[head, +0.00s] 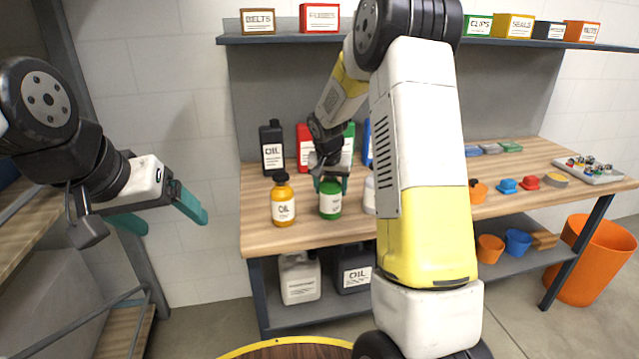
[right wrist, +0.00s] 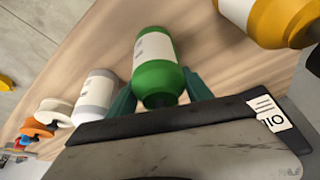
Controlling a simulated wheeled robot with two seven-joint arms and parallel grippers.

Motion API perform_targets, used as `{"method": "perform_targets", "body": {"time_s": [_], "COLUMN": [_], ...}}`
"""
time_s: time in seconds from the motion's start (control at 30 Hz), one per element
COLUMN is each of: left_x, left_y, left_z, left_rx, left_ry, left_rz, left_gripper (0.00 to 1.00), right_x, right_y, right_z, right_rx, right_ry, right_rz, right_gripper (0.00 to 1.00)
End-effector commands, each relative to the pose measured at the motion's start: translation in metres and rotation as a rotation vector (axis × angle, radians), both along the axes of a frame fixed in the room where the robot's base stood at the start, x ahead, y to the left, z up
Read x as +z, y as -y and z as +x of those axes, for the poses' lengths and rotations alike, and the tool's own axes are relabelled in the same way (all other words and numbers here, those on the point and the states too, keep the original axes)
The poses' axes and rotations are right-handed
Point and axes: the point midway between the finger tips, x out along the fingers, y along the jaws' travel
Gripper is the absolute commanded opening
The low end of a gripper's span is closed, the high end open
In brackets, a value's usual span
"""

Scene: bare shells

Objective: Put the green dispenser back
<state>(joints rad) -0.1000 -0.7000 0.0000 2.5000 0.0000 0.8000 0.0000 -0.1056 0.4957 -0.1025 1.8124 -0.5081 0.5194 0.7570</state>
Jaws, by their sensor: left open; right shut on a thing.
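The green dispenser (head: 330,200) is a small green bottle with a white label. It stands upright on the wooden workbench (head: 262,236), between a yellow dispenser (head: 283,203) on its left and a white dispenser (head: 369,193) on its right. My right gripper (head: 331,182) is shut on its upper part from above. In the right wrist view the green dispenser (right wrist: 158,68) sits between the teal fingers. I cannot tell whether its base touches the bench. My left gripper (head: 168,216) is open and empty, left of the bench.
A black oil bottle (head: 271,148) and a red bottle (head: 304,148) stand behind; a green and a blue one are partly hidden by my right arm. Coloured cups and a tray (head: 588,170) are on the bench's right. An orange bin (head: 592,260) stands beside the bench.

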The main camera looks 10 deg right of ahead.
Motion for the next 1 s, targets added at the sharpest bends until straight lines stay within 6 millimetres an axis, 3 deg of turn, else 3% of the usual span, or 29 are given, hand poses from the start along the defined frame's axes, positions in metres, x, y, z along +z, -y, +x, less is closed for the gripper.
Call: {"method": "perform_targets", "body": {"time_s": [0.23, 0.27, 0.37, 0.73, 0.87, 1.0], "left_x": [0.0, 0.0, 0.0, 0.0, 0.0, 0.0], "left_y": [0.0, 0.0, 0.0, 0.0, 0.0, 0.0], "left_z": [0.0, 0.0, 0.0, 0.0, 0.0, 0.0], "left_rx": [0.0, 0.0, 0.0, 0.0, 0.0, 0.0], "left_ry": [0.0, 0.0, 0.0, 0.0, 0.0, 0.0], "left_rz": [0.0, 0.0, 0.0, 0.0, 0.0, 0.0], "left_gripper": [0.81, 0.81, 0.81, 0.81, 0.81, 0.81], "right_x": [-0.002, -0.002, -0.002, 0.002, 0.018, 0.046], "right_y": [0.0, 0.0, 0.0, 0.0, -0.002, -0.007], "right_z": [0.0, 0.0, 0.0, 0.0, -0.005, -0.015], "right_rx": [0.0, 0.0, 0.0, -0.001, 0.001, 0.001], "right_ry": [0.002, 0.0, 0.0, 0.002, 0.004, 0.008], "right_rz": [-0.001, 0.0, 0.0, 0.001, 0.0, 0.001], "right_gripper": [0.0, 0.62, 0.8, 0.8, 0.8, 0.8]}}
